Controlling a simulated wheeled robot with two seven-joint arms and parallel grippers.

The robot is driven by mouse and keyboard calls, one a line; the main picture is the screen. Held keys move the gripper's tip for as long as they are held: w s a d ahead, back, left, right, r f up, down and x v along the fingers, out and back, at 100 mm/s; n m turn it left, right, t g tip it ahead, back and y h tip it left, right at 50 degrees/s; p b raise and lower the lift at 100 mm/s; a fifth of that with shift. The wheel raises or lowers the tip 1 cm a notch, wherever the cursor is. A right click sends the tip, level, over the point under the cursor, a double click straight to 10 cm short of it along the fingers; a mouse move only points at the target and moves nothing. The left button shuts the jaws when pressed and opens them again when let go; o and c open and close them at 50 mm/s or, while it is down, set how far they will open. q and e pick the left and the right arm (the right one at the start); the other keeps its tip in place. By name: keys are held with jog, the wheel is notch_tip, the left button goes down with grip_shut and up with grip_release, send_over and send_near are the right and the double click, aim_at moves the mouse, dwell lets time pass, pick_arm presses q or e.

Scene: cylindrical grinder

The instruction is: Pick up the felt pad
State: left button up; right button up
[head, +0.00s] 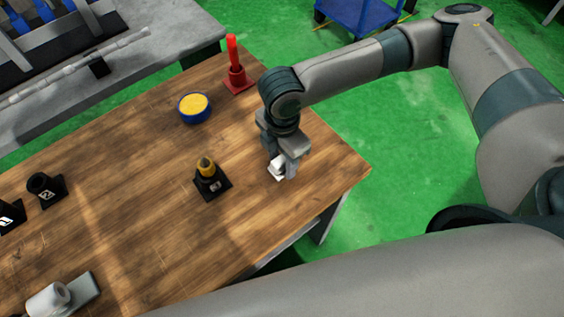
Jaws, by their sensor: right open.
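A small white piece, which looks like the felt pad (276,168), is on the wooden table near its right edge. My right gripper (281,171) is over it, pointing down, with its fingers open around or beside the piece. The gripper hides part of the piece, so I cannot tell if the fingers touch it. My left gripper is not in view.
On the wooden table (130,170), a black holder with a yellow-topped part (210,180) stands left of the gripper. A blue bowl with yellow contents (194,108) and a red stand (237,78) are farther back. Black holders (45,188) are at the left.

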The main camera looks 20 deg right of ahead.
aim_at(282, 158)
jog(key=c, duration=0.8)
jog(key=shift+r, duration=0.45)
notch_tip(282, 158, up, 3)
jog(key=shift+w+r+b, duration=0.1)
jog(key=shift+r+b, duration=0.05)
jog(key=shift+b, duration=0.6)
jog(key=shift+s+d+r+p, duration=1.15)
jog(key=shift+s+d+p, duration=0.25)
jog(key=shift+p, duration=0.15)
jog(key=shift+s+d+r+p, duration=1.15)
jog(key=shift+s+d+p, duration=0.25)
jog(key=shift+p, duration=0.1)
jog(key=shift+s+d+r+p, duration=1.15)
jog(key=shift+s+d+p, duration=0.25)
jog(key=shift+p, duration=0.15)
